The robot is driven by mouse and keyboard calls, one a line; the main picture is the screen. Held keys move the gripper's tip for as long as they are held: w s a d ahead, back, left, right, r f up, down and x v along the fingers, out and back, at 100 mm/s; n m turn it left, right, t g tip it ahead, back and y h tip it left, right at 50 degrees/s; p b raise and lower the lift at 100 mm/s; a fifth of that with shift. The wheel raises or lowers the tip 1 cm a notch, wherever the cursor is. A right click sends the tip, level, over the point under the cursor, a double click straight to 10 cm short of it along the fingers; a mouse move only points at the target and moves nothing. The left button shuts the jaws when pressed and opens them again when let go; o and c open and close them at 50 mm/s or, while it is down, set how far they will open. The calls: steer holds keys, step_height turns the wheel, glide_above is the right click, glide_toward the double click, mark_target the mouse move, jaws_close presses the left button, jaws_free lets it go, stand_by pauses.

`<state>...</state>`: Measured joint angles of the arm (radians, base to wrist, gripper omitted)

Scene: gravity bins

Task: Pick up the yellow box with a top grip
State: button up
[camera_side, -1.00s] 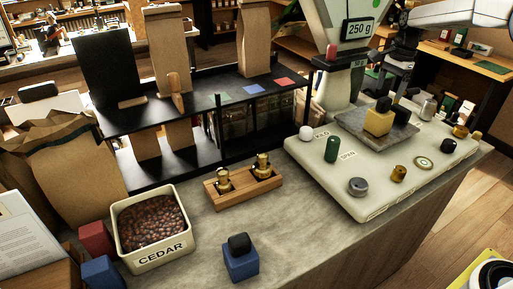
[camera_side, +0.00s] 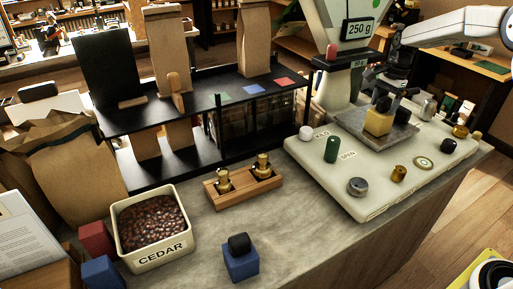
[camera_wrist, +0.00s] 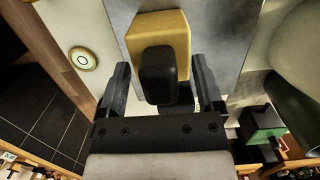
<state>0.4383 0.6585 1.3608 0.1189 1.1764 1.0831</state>
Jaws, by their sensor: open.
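The yellow box (camera_side: 377,123) stands on the grey square plate below the scale display, with a black knob (camera_wrist: 158,74) on top. In the wrist view the yellow box (camera_wrist: 172,32) lies just beyond my fingertips, and the black knob reaches back between them. My gripper (camera_wrist: 158,75) is open, with one dark finger on each side of the knob and a visible gap to both. In the side view my gripper (camera_side: 385,98) is right above the box; its fingers partly hide the knob. I cannot tell whether either finger touches the box.
The grey plate (camera_side: 349,120) sits on a pale slab with a green cylinder (camera_side: 332,149), a grey knob (camera_side: 358,187), brass pieces and a round disc (camera_side: 424,163). The scale column (camera_side: 343,85) stands close behind the box. A tin of beans (camera_side: 160,259) is far left.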

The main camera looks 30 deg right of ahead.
jaws_close()
stand_by(1.3)
